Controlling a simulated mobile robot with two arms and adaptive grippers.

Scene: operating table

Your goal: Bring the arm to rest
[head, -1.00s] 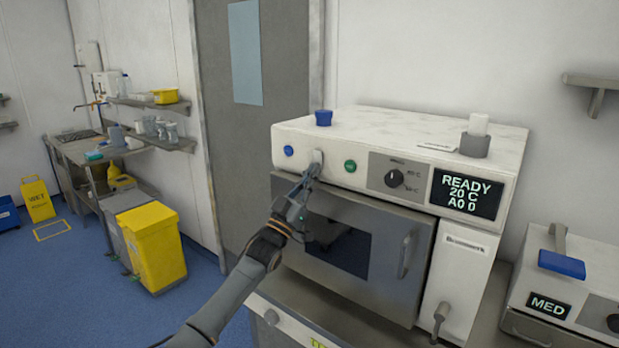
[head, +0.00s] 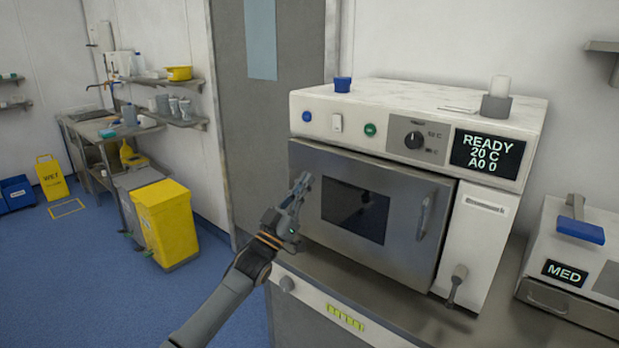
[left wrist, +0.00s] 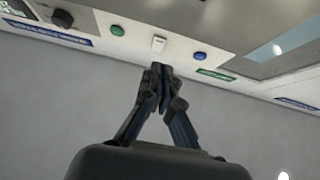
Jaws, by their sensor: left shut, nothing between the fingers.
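My left gripper (head: 301,184) is shut and empty. In the head view it is in front of the left part of the closed oven-like machine (head: 420,110), below its control panel. In the left wrist view the closed fingertips (left wrist: 161,70) show below a white rocker switch (left wrist: 158,44), between a green button (left wrist: 117,30) and a blue button (left wrist: 200,57). The head view shows a gap between the fingers and the switch (head: 337,123). The machine's display (head: 488,154) reads READY, 20 C. My right gripper is not in view.
The machine stands on a steel counter (head: 400,318), with a smaller MED unit (head: 570,268) at right. A blue cup (head: 343,84) and a grey holder (head: 496,108) sit on top. A yellow bin (head: 165,222) stands at left. Blue floor (head: 60,280) is open at lower left.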

